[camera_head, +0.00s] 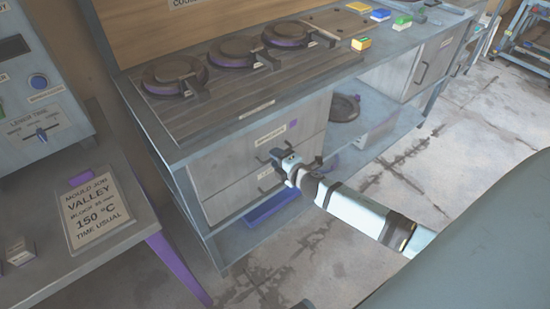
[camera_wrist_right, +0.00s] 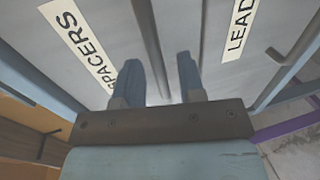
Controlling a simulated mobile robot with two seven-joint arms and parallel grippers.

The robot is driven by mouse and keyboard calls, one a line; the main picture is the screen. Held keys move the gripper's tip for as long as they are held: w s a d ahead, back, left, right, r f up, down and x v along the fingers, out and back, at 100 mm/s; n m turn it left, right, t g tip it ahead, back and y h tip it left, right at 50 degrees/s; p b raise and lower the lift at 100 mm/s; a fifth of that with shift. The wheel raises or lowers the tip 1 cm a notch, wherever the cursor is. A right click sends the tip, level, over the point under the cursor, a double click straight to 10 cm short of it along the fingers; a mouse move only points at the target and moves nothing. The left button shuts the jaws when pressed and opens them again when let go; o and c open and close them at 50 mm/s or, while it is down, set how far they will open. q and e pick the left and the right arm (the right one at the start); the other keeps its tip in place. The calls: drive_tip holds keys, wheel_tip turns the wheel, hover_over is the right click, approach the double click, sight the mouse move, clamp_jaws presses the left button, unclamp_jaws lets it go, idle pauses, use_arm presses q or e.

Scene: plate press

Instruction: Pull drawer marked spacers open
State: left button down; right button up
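The spacers drawer (camera_head: 235,150) is the upper of two grey drawer fronts under the bench in the head view, and it looks shut. Its white label (camera_head: 271,133) is too small to read there, but the SPACERS label (camera_wrist_right: 86,52) is legible in the right wrist view. My right gripper (camera_head: 276,157) is in front of the drawers, near the upper drawer's lower part. In the right wrist view its two fingers (camera_wrist_right: 158,72) are apart, with a grey strip behind and between them. I cannot tell whether they touch a handle. My left gripper is not in view.
The lower drawer (camera_head: 228,199) has a label starting LEAD (camera_wrist_right: 241,25). A blue tray (camera_head: 270,207) lies below it. The bench top (camera_head: 180,135) carries several round plate presses. A side table (camera_head: 120,235) stands left. Floor (camera_head: 330,250) in front is clear.

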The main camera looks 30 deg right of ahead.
drive_tip(key=shift+w+f, duration=0.15)
drive_tip(key=shift+w, duration=0.45)
clamp_jaws()
drive_tip(key=shift+s, duration=0.1)
